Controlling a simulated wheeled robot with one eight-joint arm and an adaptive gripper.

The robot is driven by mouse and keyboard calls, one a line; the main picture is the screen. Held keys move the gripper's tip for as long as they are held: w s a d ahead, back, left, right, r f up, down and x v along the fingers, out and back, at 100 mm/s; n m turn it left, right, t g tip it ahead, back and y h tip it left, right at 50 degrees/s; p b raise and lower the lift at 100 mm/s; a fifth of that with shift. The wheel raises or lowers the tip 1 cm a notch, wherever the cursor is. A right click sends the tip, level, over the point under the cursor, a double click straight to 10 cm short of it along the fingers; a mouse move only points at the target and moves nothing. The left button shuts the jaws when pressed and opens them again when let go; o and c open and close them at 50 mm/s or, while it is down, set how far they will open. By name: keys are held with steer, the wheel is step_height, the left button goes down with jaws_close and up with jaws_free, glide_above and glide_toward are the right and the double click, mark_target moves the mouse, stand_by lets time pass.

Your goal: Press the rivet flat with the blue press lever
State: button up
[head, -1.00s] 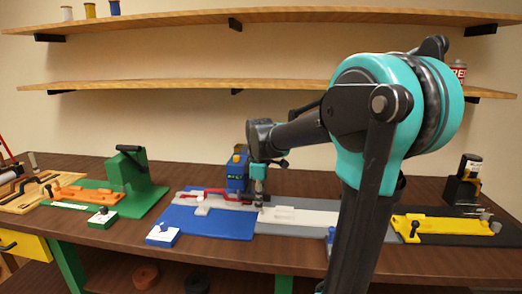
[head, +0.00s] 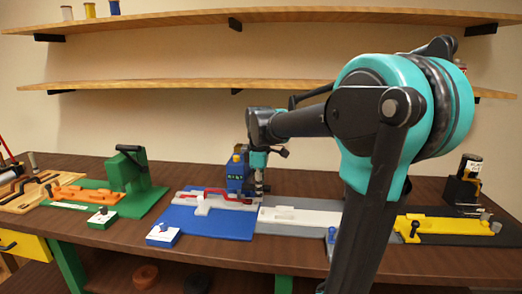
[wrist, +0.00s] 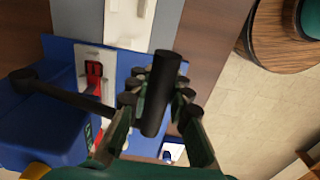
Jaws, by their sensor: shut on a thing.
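The blue press (head: 237,171) stands at the back of the blue mat (head: 215,224); it fills the lower left of the wrist view (wrist: 45,130). Its black lever arm (wrist: 72,97) runs from the press to a black cylindrical grip (wrist: 158,95). My gripper (wrist: 158,88) is shut around this grip. In the head view my gripper (head: 260,188) is just right of the press. A red strap (head: 228,194) lies in a pale holder (head: 203,205) and reaches the press; its red end also shows in the wrist view (wrist: 94,72). I cannot make out the rivet.
A green press (head: 128,172) with orange work stands to the left. A grey mat with a pale fixture (head: 300,216) lies right of the blue mat. A yellow fixture (head: 440,229) and black press (head: 464,182) are further right. Shelves hang above.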

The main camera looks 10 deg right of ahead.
steer(key=shift+o, duration=0.3)
steer(key=shift+w+r, duration=0.2)
steer(key=shift+r, duration=1.4)
steer(key=shift+w+d+r, duration=0.1)
steer(key=shift+w+r, duration=0.25)
steer(key=shift+r, duration=0.3)
steer(key=shift+w+d+r, duration=0.15)
steer(key=shift+w+r, duration=0.15)
steer(key=shift+r, duration=0.4)
steer(key=shift+w+d+r, duration=0.1)
steer(key=shift+w+r, duration=0.25)
steer(key=shift+r, duration=0.3)
steer(key=shift+c, duration=0.3)
steer(key=w+d+r, duration=0.1)
steer(key=w+r, duration=0.3)
steer(key=shift+d, duration=0.2)
steer(key=o, duration=0.3)
steer(key=shift+w+d+r, duration=0.1)
steer(key=shift+w+r, duration=0.2)
steer(key=shift+r, duration=0.05)
steer(key=o, duration=0.6)
